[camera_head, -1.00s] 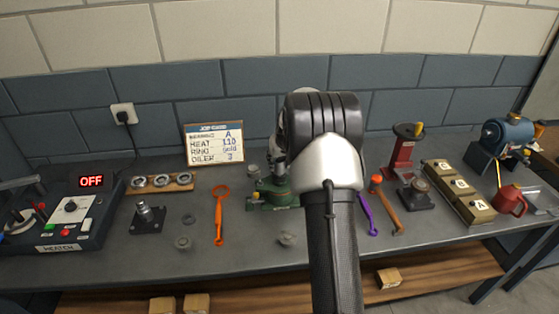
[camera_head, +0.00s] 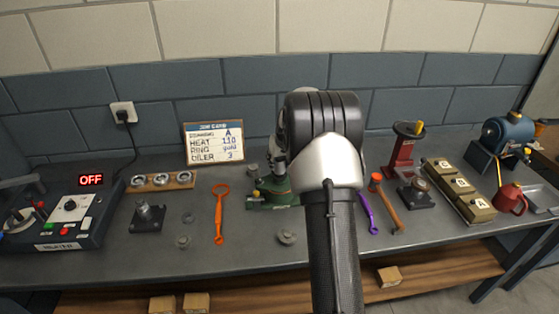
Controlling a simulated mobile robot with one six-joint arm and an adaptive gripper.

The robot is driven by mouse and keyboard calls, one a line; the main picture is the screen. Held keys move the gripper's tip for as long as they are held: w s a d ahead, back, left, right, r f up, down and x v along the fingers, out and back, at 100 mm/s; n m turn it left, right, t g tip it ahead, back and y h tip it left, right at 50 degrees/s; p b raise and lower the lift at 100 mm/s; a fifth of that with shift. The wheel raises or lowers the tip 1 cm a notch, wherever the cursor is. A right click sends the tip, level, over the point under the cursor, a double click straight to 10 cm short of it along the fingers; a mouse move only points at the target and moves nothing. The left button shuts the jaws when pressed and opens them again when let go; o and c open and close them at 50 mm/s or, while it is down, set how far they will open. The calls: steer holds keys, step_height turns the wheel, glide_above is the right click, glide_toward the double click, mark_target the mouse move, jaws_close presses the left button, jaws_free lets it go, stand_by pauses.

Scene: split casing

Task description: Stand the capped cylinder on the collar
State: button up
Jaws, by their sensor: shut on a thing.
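My arm crosses the middle of the view and hides my gripper and whatever is at its end. A green machine part (camera_head: 272,192), perhaps the casing, stands on the bench just left of my arm and is partly covered by it. I cannot pick out the capped cylinder or the collar with certainty. Small grey round parts lie on the bench: one (camera_head: 287,236) just left of my arm, another (camera_head: 183,242) further left, and a ring-like one (camera_head: 188,218) above that.
The heater box (camera_head: 70,220) reads OFF at left. Silver rings (camera_head: 160,181) lie on a wooden strip. A post on a black base (camera_head: 148,215), an orange tool (camera_head: 220,215), a hammer (camera_head: 387,205), a red stand (camera_head: 405,150), labelled boxes (camera_head: 458,190) and a red can (camera_head: 510,198) crowd the bench (camera_head: 240,255).

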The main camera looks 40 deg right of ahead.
steer(key=o, duration=1.3)
steer(key=shift+f, duration=0.1)
steer(key=shift+r+p, duration=1.65)
steer(key=shift+r, duration=1.1)
steer(key=shift+f, duration=0.1)
steer(key=v, duration=1.2)
